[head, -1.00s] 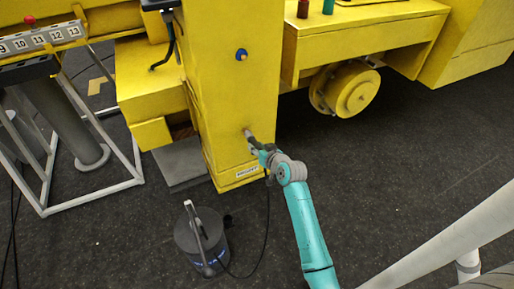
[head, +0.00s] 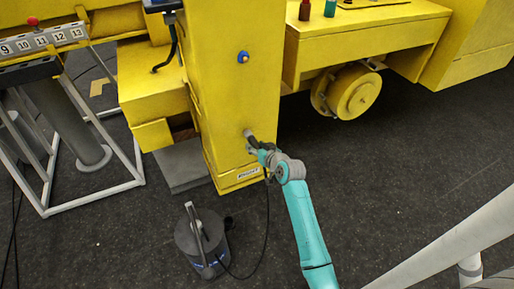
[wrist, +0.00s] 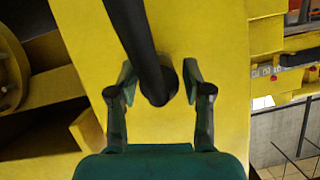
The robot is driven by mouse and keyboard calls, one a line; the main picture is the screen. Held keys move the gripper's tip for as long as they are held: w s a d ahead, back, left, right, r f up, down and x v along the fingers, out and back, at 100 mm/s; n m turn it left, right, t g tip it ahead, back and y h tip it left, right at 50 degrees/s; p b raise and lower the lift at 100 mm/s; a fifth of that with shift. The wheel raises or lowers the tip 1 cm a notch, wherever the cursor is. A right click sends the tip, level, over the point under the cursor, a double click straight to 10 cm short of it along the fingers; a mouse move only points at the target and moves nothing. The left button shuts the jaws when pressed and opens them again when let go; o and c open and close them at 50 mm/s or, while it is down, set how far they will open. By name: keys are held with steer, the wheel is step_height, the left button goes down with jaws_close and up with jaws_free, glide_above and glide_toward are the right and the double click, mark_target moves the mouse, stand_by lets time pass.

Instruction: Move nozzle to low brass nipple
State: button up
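My gripper (head: 254,147) is at the low part of the yellow post (head: 228,100). In the wrist view its two fingers (wrist: 158,88) stand apart on either side of the dark nozzle (wrist: 160,92), with yellow showing between finger and nozzle. In the head view the nozzle's grey end (head: 248,133) meets the face of the post. A black hose (head: 267,215) hangs from there to the grey bucket (head: 201,240) on the floor. The low brass nipple is not visible; the nozzle covers that spot. A blue fitting (head: 243,57) sits higher on the post.
A yellow bench (head: 365,35) holds a red and a green bottle. A yellow wheel hub (head: 352,93) is below it. A white frame (head: 95,195) stands at left and a pale rail (head: 445,245) crosses the lower right. Dark floor is clear at right.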

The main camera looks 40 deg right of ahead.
steer(key=shift+s, duration=0.1)
steer(key=v, duration=1.2)
steer(key=shift+a, duration=0.15)
